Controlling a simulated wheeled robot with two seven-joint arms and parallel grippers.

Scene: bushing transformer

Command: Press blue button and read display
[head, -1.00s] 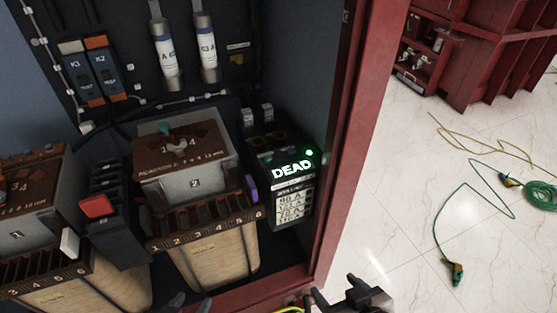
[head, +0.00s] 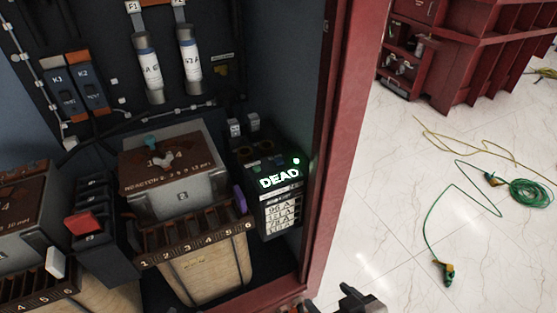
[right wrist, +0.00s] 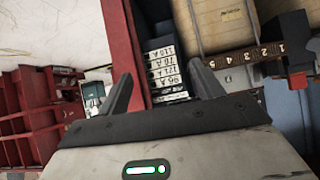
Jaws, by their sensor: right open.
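The display box (head: 280,195) stands at the right inside the cabinet. Its lit display (head: 279,178) reads DEAD, with a green light (head: 296,161) above it and a white list of values below. The list also shows upside down in the right wrist view (right wrist: 164,65). I cannot make out a clear blue button; a purple part (head: 240,198) sits left of the box. My right gripper (head: 325,303) is at the bottom edge of the head view, below the box and apart from it. In the right wrist view its fingers (right wrist: 162,80) are open and empty. My left gripper is not in view.
A red cabinet post (head: 335,150) stands right of the box. A transformer block (head: 178,205) and a red switch (head: 83,223) are to its left. Green cable (head: 430,210) lies on the pale floor, and a red cabinet (head: 460,60) stands behind.

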